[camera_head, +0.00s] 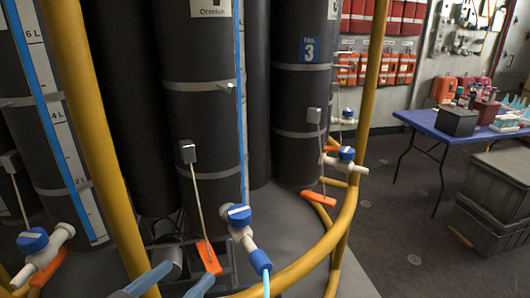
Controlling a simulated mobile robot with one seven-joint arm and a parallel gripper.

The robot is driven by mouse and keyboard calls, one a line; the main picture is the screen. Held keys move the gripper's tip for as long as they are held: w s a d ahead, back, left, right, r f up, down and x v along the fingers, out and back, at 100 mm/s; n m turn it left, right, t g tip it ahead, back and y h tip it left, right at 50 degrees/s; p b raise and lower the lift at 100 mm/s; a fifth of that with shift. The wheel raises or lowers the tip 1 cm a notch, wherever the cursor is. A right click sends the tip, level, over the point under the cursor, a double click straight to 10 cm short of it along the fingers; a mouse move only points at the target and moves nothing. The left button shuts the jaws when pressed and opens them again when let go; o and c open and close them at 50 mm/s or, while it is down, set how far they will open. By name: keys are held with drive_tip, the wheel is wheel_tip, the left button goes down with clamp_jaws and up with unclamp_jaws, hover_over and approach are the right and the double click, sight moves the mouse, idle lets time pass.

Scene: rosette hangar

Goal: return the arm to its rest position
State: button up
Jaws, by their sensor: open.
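My gripper (189,272) shows at the bottom edge in the head view. Its two blue-grey fingers stand apart, with nothing seen between them. The rest of my gripper and the arm are below the picture. The fingers appear close to the yellow rail and the foot of the dark cylinders, but I cannot tell the exact distance.
Dark cylinders (203,120) stand behind a yellow rail (300,268). Blue-handled valves (240,217) and orange tags (208,257) are near the rail. A blue table (425,122) and grey crates (492,215) stand right. Floor between is free.

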sight(236, 230)
drive_tip(key=w+d+r+n+t+y, duration=0.1)
drive_tip(key=w+d+r+t+y, duration=0.1)
drive_tip(key=w+d+r, duration=0.35)
drive_tip(key=w+d+r+n+t+y, duration=0.1)
drive_tip(key=w+d+r+y, duration=0.15)
drive_tip(key=d+r, duration=0.5)
drive_tip(key=s+r+t+p, duration=0.3)
drive_tip(key=s+r+p, duration=0.1)
drive_tip(key=r, duration=0.8)
drive_tip(key=s+r+t+p, duration=0.3)
drive_tip(key=s+r+p, duration=0.1)
drive_tip(key=r, duration=0.8)
drive_tip(key=s+d+r+t+p, duration=0.1)
drive_tip(key=s+r+t+p, duration=0.3)
drive_tip(key=r, duration=0.8)
drive_tip(key=shift+s+r+p, duration=0.2)
drive_tip(key=shift+s+p, duration=0.25)
drive_tip(key=shift+s, duration=0.05)
drive_tip(key=shift+d, duration=0.1)
